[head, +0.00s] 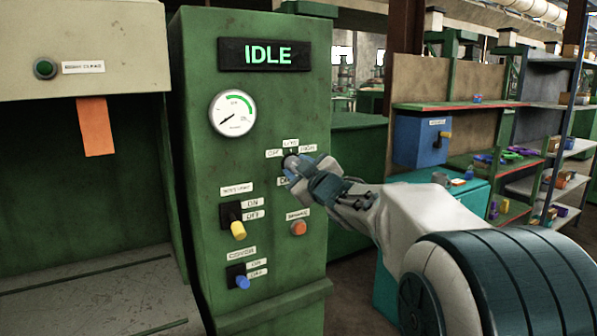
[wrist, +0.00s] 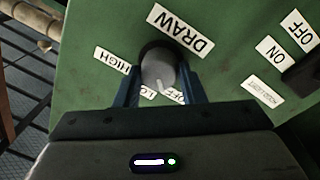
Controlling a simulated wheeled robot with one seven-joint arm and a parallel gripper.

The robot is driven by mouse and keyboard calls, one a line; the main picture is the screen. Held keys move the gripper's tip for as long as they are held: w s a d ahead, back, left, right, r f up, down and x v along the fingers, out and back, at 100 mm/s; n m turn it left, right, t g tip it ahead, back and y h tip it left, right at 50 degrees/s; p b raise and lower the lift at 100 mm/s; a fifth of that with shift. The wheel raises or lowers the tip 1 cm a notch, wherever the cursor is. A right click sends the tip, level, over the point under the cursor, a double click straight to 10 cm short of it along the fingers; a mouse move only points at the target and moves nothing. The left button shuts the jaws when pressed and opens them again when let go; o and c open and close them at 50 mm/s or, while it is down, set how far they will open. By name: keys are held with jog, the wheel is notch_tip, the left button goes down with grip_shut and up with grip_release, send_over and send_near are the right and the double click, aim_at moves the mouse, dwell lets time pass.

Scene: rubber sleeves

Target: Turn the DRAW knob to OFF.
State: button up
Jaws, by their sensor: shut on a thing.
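The DRAW knob (wrist: 158,68) is a grey round knob on a dark base on the green panel. Its labels HIGH (wrist: 111,61), LOW (wrist: 147,92) and OFF (wrist: 175,97) lie around one side, the last two partly covered by my gripper. A pale pointer mark on the knob's face points to about between LOW and OFF; the exact setting is hard to tell. My gripper (wrist: 160,83) is shut on the knob, one blue finger on each side. In the head view my gripper (head: 295,166) covers most of the knob, below the OFF, LOW and HIGH labels.
The green cabinet (head: 205,160) has an IDLE display (head: 265,55) and a dial gauge (head: 232,112). Below are a yellow-handled ON/OFF switch (head: 237,229), a blue-handled switch (head: 242,281) and an orange button (head: 299,228). Shelves (head: 545,140) stand far right.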

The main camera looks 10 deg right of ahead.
jog(key=o, duration=1)
jog(key=v, duration=1.3)
jog(key=shift+s, duration=0.45)
jog(key=shift+d, duration=0.1)
